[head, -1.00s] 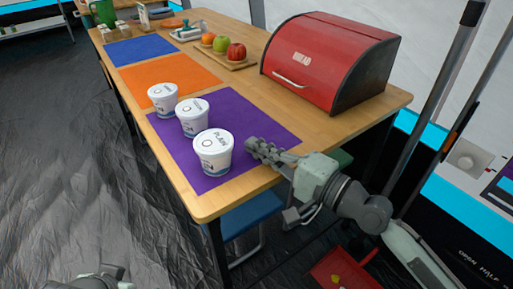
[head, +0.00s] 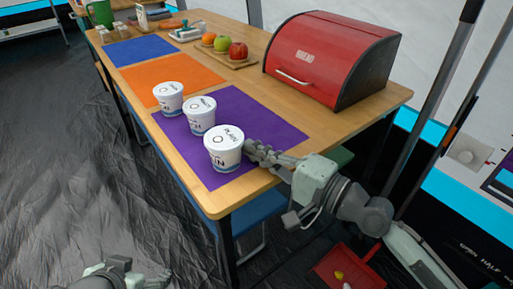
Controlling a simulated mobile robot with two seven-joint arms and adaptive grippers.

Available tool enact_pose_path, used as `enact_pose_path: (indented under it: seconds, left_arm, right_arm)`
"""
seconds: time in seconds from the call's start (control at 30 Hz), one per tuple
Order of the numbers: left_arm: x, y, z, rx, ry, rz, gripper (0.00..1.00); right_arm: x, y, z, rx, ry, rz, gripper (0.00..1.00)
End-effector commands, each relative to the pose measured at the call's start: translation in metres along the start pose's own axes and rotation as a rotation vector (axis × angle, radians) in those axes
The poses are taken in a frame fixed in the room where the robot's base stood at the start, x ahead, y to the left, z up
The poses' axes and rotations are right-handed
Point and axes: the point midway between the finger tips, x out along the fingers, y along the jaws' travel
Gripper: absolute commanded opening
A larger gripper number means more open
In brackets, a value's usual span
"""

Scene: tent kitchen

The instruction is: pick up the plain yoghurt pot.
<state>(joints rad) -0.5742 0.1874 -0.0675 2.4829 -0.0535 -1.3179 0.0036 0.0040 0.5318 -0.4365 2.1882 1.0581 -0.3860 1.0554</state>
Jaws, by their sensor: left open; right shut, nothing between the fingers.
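The plain yoghurt pot (head: 224,160) is white with a lid lettered "PLAIN". It stands upright on the purple mat (head: 265,122), nearest the table's near end. Two similar white pots, a middle one (head: 201,124) and a far one (head: 168,106), stand in a row behind it; their lid lettering is too small to read. My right gripper (head: 250,150) is shut and empty, its fingertips right at the plain pot's right side; I cannot tell whether they touch. My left gripper (head: 158,280) is open, low at the bottom left, away from the table and partly cut off.
A red bread box (head: 325,60) stands at the table's right side. Fruit on a wooden board (head: 237,62) sits farther back. Orange (head: 170,77) and blue (head: 138,51) mats lie beyond the purple one. A blue stool (head: 255,207) is under the table.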

Motion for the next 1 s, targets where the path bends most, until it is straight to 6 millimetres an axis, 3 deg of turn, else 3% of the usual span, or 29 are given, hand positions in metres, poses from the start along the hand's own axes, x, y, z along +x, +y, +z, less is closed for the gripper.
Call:
enact_pose_path:
  seconds: [0.23, 0.33, 0.6, 1.0]
  left_arm:
    - [0.02, -0.023, 0.061, -0.017, -0.268, -0.035, 0.8]
    - [0.039, -0.022, 0.079, -0.022, -0.318, -0.027, 0.8]
    - [0.073, -0.015, 0.095, -0.025, -0.324, -0.007, 0.8]
    - [0.075, -0.014, 0.096, -0.025, -0.323, -0.006, 0.8]
  right_arm:
    - [0.008, -0.006, 0.03, 0.007, -0.001, 0.001, 0.0]
    - [0.011, -0.006, 0.045, 0.006, -0.001, 0.001, 0.0]
    - [0.016, -0.001, 0.064, 0.002, -0.001, 0.0, 0.0]
    - [0.016, -0.001, 0.064, 0.0, 0.0, 0.0, 0.0]
